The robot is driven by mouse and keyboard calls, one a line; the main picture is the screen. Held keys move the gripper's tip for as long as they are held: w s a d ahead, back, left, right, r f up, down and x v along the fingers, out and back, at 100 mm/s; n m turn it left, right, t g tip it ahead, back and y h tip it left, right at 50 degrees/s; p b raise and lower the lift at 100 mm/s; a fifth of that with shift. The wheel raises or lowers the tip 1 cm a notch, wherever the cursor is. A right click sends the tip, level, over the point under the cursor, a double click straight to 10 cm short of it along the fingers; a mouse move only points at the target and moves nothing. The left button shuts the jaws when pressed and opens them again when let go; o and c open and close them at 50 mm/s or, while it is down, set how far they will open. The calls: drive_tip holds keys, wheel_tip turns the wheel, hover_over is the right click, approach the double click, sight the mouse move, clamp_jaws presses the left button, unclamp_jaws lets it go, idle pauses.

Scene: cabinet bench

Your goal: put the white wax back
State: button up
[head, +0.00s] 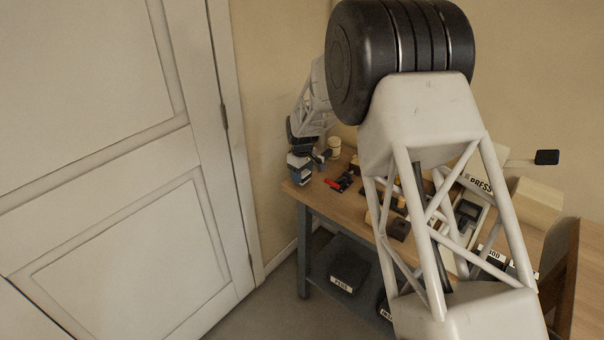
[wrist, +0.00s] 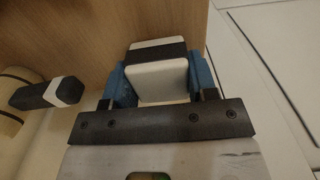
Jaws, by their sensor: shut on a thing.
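My gripper (wrist: 160,88) has its two blue fingers on either side of a white block with a black band, which looks like the white wax (wrist: 157,80). It is shut on this block. In the head view my gripper (head: 302,178) is small and sits at the far left end of the wooden bench (head: 318,196). The wood shows close beyond the block in the wrist view, but I cannot tell whether the block touches it. My own arm covers much of the bench in the head view.
A cream cylinder (head: 334,144) stands near the gripper, and a red and black tool (head: 339,184) lies to its right. A black piece with a white band (wrist: 48,93) shows left in the wrist view. Labelled dark bins (head: 348,272) sit below. A white door (head: 110,180) is at left.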

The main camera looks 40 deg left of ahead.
drive_tip(key=shift+f, duration=0.7)
idle(1.0)
drive_tip(key=o, duration=1.2)
drive_tip(key=shift+r, duration=0.2)
drive_tip(key=shift+r, duration=3.35)
